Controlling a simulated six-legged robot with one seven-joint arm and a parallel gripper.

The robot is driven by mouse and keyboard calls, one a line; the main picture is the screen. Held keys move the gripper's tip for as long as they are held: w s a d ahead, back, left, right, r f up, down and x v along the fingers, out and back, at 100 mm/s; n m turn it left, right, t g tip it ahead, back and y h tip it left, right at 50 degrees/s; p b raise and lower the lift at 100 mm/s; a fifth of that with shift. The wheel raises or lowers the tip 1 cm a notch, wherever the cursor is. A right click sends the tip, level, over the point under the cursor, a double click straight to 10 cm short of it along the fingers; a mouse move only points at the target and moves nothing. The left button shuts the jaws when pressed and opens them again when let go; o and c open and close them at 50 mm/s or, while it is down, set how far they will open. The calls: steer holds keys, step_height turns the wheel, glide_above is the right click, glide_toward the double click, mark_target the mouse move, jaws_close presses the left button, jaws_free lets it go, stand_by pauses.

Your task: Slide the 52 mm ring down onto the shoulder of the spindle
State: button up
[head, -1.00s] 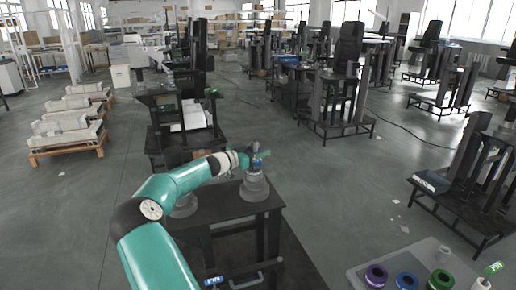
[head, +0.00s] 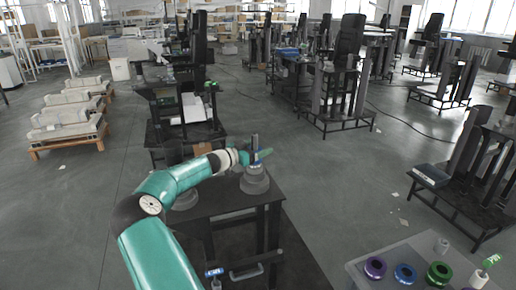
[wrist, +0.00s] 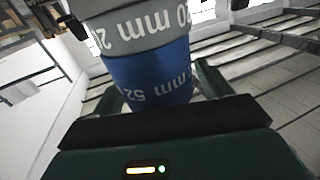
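The spindle (head: 255,142) stands upright on a grey stepped base (head: 255,182) on the dark bench, its bare post showing above my gripper. The blue 52 mm ring (wrist: 150,75) is around the spindle, low on the post. In the wrist view its lettering is upside down, and it meets a grey collar (wrist: 135,28) with mm markings; I cannot tell whether a thin gap is left. My gripper (wrist: 160,85) has one green finger along each side of the ring and looks closed on it. In the head view my gripper (head: 262,154) largely hides the ring.
A second grey base (head: 184,200) stands left of the spindle, below my arm. A pale table (head: 405,255) at lower right carries purple, blue and green rings and small labelled posts.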

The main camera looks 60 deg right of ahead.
steer(key=v, duration=1.4)
steer(key=shift+r, duration=0.1)
stand_by(0.4)
steer(key=s+a+f+n+t+y, duration=0.1)
steer(key=a+n+t+y, duration=0.35)
steer(key=a, duration=0.85)
steer(key=s+a+f+n+t+y, duration=0.15)
steer(key=a+n+t+y, duration=0.35)
steer(key=a, duration=0.8)
steer(key=s+a+r+n+t+y, duration=0.1)
steer(key=s+a+r+n+y, duration=0.1)
steer(key=a, duration=0.8)
steer(key=s+a+r+n+t+y, duration=0.2)
steer(key=s+a+n, duration=0.3)
steer(key=a, duration=0.5)
steer(key=s+a+r+n+t+y, duration=0.2)
steer(key=s+a+r+n, duration=0.1)
steer(key=a+n, duration=0.4)
steer(key=a, duration=0.3)
steer(key=shift+s+a, duration=0.2)
